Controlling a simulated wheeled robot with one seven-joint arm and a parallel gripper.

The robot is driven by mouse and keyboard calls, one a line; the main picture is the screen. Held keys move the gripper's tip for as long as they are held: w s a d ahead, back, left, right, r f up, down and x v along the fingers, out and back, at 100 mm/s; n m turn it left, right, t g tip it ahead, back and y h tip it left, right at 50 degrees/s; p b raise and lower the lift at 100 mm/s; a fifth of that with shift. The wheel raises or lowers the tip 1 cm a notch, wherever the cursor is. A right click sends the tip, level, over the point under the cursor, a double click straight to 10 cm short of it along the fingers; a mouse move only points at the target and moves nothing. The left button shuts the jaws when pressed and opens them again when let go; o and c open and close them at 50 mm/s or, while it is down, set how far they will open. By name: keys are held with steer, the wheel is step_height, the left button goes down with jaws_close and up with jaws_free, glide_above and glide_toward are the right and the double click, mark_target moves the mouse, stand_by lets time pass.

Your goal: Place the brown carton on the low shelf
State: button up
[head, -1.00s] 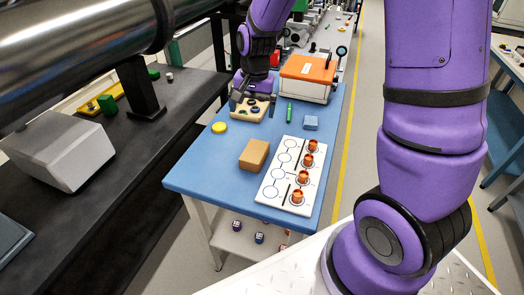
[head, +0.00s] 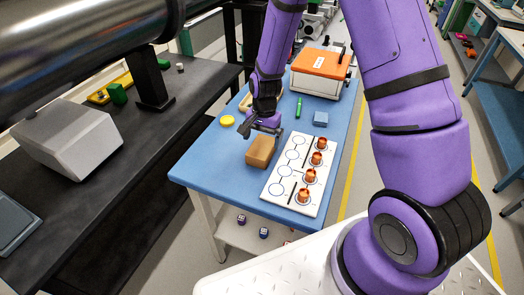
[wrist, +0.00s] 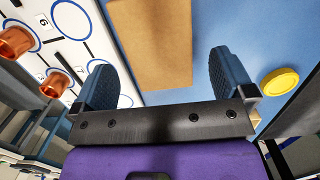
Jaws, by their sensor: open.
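The brown carton (head: 262,151) lies on the blue tabletop, left of a white board. It also shows in the wrist view (wrist: 150,42), just beyond and between my fingers. My gripper (head: 261,128) is open and empty, at the carton's far side in the head view; I cannot tell whether it touches. In the wrist view its two dark fingers (wrist: 162,78) are spread apart. The low shelf (head: 236,236) is a pale board under the blue table, partly hidden by the tabletop and my base.
The white board (head: 280,190) carries several copper cups close to the carton. A yellow disc (head: 227,121), a green marker (head: 298,107), a blue block (head: 320,119) and an orange-topped box (head: 317,72) are on the table. Small dark cubes (head: 264,233) stand on the low shelf.

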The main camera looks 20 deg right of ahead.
mark_target(262, 146)
steer(key=shift+s+a+f, duration=0.1)
steer(key=shift+s+f, duration=0.05)
steer(key=shift+f, duration=1.15)
steer(key=shift+s+a+f, duration=0.1)
steer(key=shift+f, duration=1.2)
steer(key=c, duration=1.2)
steer(key=shift+r, duration=0.2)
